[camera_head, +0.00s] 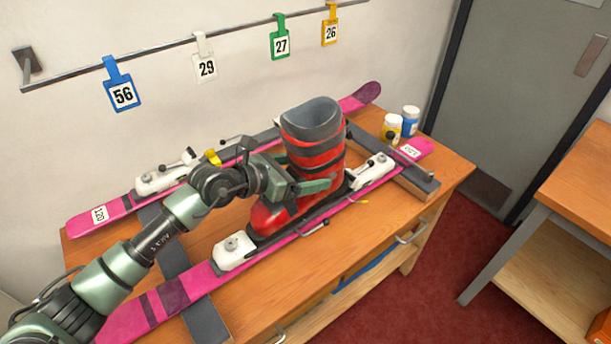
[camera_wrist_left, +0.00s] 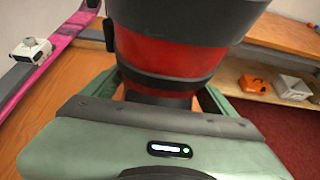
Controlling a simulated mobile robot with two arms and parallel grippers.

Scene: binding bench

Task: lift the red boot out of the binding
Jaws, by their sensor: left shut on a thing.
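The red boot (camera_head: 315,155) with a grey cuff stands upright on the front pink ski (camera_head: 180,291), between the white toe piece (camera_head: 233,250) and the white heel piece (camera_head: 371,171) of the binding. Its toe points to the lower left. My left gripper (camera_head: 308,186) is shut on the boot, its fingers on either side of the lower shaft. In the left wrist view the boot (camera_wrist_left: 170,55) fills the top middle, between the two fingers. Whether the sole is clear of the binding I cannot tell. My right gripper is not in view.
A second pink ski (camera_head: 100,215) lies behind on the wooden bench (camera_head: 450,165). A yellow-labelled jar (camera_head: 391,127) and a blue jar (camera_head: 410,121) stand at the back right. Numbered tags hang on a wall rail (camera_head: 165,45). Another table (camera_head: 580,180) stands at right.

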